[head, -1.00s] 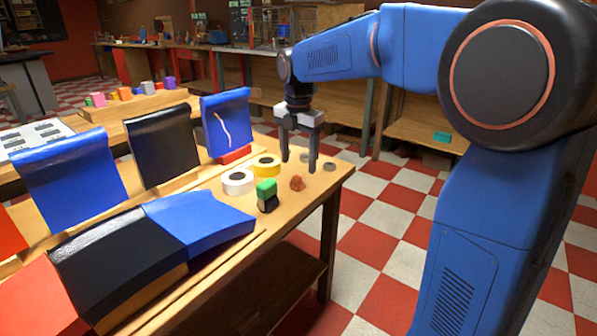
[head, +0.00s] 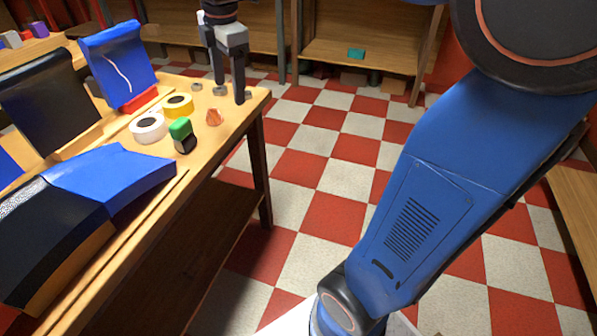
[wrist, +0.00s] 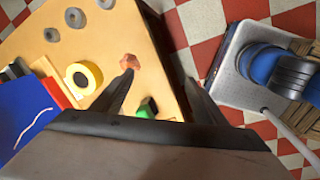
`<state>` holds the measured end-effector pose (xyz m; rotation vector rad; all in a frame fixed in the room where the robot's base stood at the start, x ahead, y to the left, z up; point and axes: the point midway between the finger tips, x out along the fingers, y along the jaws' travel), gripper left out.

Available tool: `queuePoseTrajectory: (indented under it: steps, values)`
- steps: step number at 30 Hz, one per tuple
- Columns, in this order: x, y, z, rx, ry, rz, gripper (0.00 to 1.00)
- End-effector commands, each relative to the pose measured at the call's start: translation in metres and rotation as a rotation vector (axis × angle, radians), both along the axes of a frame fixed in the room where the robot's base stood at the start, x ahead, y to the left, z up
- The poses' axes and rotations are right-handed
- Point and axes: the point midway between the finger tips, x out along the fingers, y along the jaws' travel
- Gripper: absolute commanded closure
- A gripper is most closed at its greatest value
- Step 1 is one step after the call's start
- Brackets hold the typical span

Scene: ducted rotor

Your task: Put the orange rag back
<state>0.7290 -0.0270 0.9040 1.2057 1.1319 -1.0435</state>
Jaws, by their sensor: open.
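The orange rag (head: 214,117) is a small crumpled lump on the wooden table (head: 255,97), near its right edge. It also shows in the wrist view (wrist: 129,62), close beyond the tip of the left finger. My gripper (head: 229,92) is open and empty. In the head view it hangs above the table's far right corner, behind the rag. In the wrist view its fingers (wrist: 160,85) are spread wide, with nothing between them.
A green and black block (head: 182,134), a white tape roll (head: 148,127) and a yellow tape roll (head: 177,106) stand left of the rag. Small grey rings (head: 220,90) lie near the far corner. Blue and black panels (head: 110,180) fill the table's left. Checkered floor lies right.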

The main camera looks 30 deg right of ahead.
Motion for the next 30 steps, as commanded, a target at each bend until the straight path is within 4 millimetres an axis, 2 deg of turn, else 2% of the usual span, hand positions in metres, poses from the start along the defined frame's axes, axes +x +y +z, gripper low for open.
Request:
queuePoseTrajectory:
  steps: [1,8,18,24,30]
  values:
    - [-0.018,-0.005,-0.003,0.015,-0.017,-0.085,0.34]
    - [-0.087,-0.02,-0.028,0.108,-0.086,-0.516,0.34]
    - [-0.182,-0.037,-0.087,0.293,-0.17,-1.145,0.34]
    - [-0.222,-0.041,-0.123,0.402,-0.197,-1.441,0.34]
    - [-0.238,-0.043,-0.141,0.458,-0.206,-1.579,0.34]
